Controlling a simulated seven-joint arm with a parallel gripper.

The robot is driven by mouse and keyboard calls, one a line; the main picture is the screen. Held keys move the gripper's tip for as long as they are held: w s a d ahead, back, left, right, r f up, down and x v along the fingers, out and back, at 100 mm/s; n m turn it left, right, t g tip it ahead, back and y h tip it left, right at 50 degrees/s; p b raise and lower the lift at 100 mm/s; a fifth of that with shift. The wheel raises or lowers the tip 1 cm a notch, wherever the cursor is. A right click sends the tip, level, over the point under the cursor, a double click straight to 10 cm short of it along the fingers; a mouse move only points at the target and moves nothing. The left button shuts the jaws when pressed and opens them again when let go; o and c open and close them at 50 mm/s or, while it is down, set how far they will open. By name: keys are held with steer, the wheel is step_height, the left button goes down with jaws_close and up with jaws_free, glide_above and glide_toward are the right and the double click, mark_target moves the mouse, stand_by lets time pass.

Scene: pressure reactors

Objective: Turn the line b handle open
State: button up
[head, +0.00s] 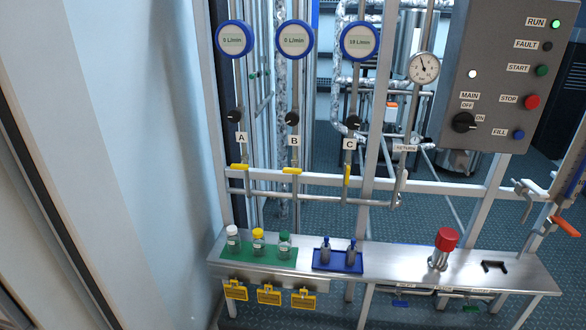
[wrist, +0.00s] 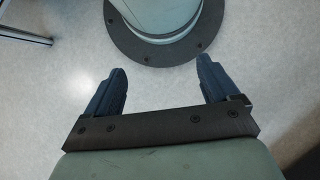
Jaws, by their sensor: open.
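Three vertical lines marked A, B and C each carry a flow meter, a black knob and a yellow lever handle. The line B handle (head: 292,170) lies crosswise to its pipe, under the B label (head: 294,141). The line A handle (head: 240,167) also lies crosswise. The line C handle (head: 347,175) stands in line with its pipe. The B meter (head: 295,39) reads 0 L/min. My gripper (wrist: 162,80) shows only in the wrist view, with its blue fingers wide apart and nothing between them. It points at a pale floor, away from the handles.
A metal shelf (head: 405,262) below the pipes holds capped bottles, a blue tray (head: 337,269) with two small bottles, and a red-topped cylinder (head: 445,241). A control panel (head: 502,80) stands at right. A horizontal pipe (head: 425,186) runs beside the handles. Space before the handles looks clear.

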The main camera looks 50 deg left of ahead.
steer(key=shift+o, duration=0.3)
steer(key=w+a+r+n+t+h, duration=0.1)
steer(key=w+a+r+n+t, duration=0.1)
steer(key=w+a, duration=0.3)
steer(key=a+r+n, duration=0.1)
steer(key=a, duration=0.2)
steer(key=shift+w+a+r, duration=0.15)
steer(key=shift+w+a, duration=0.25)
steer(key=n+t+y, duration=0.4)
steer(key=t+y, duration=1.1)
steer(key=t, duration=0.2)
glide_toward(293, 167)
steer(key=x, duration=1)
steer(key=shift+r, duration=0.1)
